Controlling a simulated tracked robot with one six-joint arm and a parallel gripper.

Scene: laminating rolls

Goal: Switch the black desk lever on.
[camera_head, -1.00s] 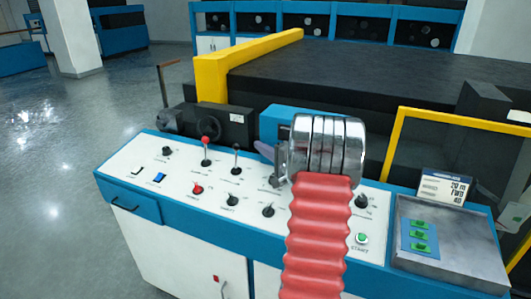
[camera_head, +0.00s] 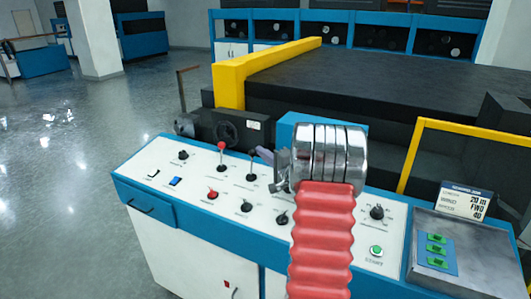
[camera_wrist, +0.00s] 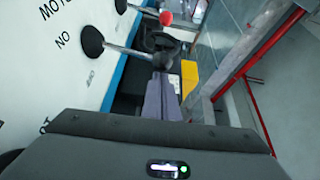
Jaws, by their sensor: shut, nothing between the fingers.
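The black desk lever (camera_head: 251,165) stands nearly upright on the white top of the blue control desk, its dark knob up. In the wrist view its round base (camera_wrist: 93,42) and thin metal shaft show at the upper left, its knob just beyond the fingertips. My gripper (camera_head: 263,155) is shut and empty. Its purple-grey fingertips are just right of the lever's knob in the head view; I cannot tell whether they touch it. The fingers also show in the wrist view (camera_wrist: 160,98). A red-knobbed lever (camera_head: 221,156) stands to the left of the black one.
Red (camera_head: 212,195) and black knobs sit in front of the levers. A green START button (camera_head: 376,251) and a grey panel with green switches (camera_head: 437,250) are at the right. A dark machine bed with a yellow rail (camera_head: 228,85) stands behind. Open floor (camera_head: 50,180) lies left.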

